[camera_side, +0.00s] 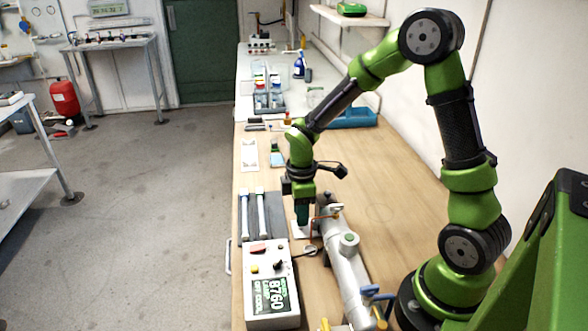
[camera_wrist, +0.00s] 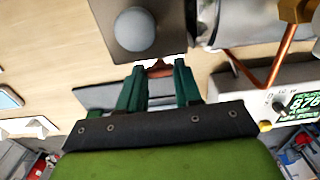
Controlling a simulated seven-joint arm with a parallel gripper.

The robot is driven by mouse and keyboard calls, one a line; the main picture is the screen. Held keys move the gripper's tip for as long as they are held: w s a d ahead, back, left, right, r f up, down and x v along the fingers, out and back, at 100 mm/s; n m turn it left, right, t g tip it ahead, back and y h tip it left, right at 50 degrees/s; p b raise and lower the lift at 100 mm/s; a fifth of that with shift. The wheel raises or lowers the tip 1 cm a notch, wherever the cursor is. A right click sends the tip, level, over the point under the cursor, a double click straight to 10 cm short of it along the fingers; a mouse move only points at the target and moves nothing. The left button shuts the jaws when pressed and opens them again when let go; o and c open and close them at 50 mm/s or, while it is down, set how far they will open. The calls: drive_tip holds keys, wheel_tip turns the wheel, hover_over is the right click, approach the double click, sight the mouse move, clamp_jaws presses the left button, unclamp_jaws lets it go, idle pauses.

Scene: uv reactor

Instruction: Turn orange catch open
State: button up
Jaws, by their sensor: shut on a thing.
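My gripper (camera_wrist: 159,72) has its green fingers close together at the end of the grey reactor. A small piece of the orange catch (camera_wrist: 157,64) shows between the fingertips, and my gripper is shut on it. The fingers hide most of the catch, so how far it is turned cannot be told. In the side view my gripper (camera_side: 302,215) points down at the far end of the reactor tube (camera_side: 347,268). The reactor's end block with a round grey knob (camera_wrist: 135,30) is just beyond the fingertips in the wrist view.
A white control box (camera_side: 272,300) with a lit green display stands left of the reactor. Two white tubes (camera_side: 262,215) lie on a dark mat. A copper pipe (camera_wrist: 283,55) rises close to the gripper. A blue valve handle (camera_side: 371,290) is at the near end. Bench space to the right is clear.

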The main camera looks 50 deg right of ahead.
drive_tip(key=o, duration=0.8)
drive_tip(key=shift+c, duration=0.2)
wheel_tip(320, 180, up, 17)
drive_tip(key=s+a+r+m+t+y, duration=0.1)
drive_tip(key=s+a+r+m+t, duration=0.1)
drive_tip(key=s+m, duration=0.4)
drive_tip(key=s+a+r+m+t+y, duration=0.1)
drive_tip(key=s+a+r+m+t, duration=0.1)
drive_tip(key=s+a+m+t, duration=0.3)
drive_tip(key=shift+s+m, duration=0.6)
drive_tip(key=shift+m, duration=0.5)
